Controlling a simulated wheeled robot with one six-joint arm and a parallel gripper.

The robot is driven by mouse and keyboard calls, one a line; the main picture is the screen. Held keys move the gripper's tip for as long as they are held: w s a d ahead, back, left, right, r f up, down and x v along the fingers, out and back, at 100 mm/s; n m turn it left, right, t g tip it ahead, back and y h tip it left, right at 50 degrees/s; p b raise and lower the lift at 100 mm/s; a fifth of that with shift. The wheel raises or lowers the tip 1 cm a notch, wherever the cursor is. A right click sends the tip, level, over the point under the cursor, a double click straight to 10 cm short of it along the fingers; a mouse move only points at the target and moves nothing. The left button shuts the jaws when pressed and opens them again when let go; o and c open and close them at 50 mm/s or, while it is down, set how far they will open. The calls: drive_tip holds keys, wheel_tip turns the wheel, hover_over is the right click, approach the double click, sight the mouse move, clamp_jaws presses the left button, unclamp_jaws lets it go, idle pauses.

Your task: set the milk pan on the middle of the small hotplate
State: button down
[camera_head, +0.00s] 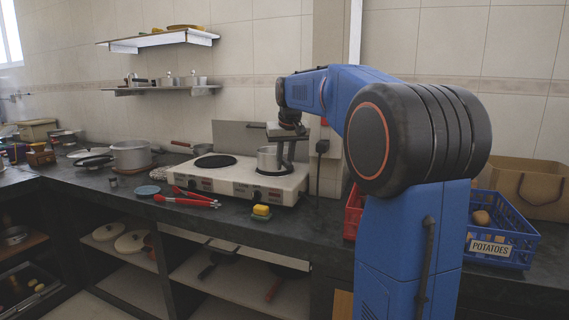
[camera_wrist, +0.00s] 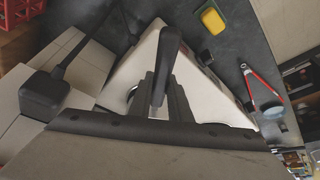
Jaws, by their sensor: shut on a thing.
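The milk pan (camera_head: 267,158) is a small steel pot, seen upright in the head view at the right end of the white two-plate cooker (camera_head: 236,184). It is over the small hotplate (camera_head: 271,172), whose dark edge shows just below it. I cannot tell whether its base touches the plate or exactly how centred it is. My gripper (camera_head: 287,150) is at the pan's right side. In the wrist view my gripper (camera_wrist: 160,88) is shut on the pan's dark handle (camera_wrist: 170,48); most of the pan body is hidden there.
The larger black hotplate (camera_head: 215,161) is bare. A yellow sponge (camera_head: 262,211) and red tongs (camera_head: 187,201) lie in front of the cooker. A black socket and cable (camera_head: 322,147) are to its right. A red crate (camera_head: 353,211) and a blue potato crate (camera_head: 500,228) stand further right.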

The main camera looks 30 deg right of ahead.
drive_tip(key=c, duration=1.6)
unclamp_jaws()
drive_tip(key=shift+f, duration=0.1)
drive_tip(key=shift+c, duration=0.2)
drive_tip(key=v, duration=1.2)
drive_tip(key=s+a+f+n, duration=0.1)
drive_tip(key=s+a+f, duration=0.4)
drive_tip(key=s+f, duration=0.5)
drive_tip(key=s+a+f+n, duration=0.1)
drive_tip(key=s+a+f, duration=0.5)
drive_tip(key=s+f, duration=0.5)
drive_tip(key=s+a+f+n+y, duration=0.1)
drive_tip(key=s+a+f, duration=0.5)
drive_tip(key=s+f, duration=0.5)
drive_tip(key=s, duration=0.3)
drive_tip(key=shift+s+t, duration=0.25)
drive_tip(key=shift+t, duration=0.05)
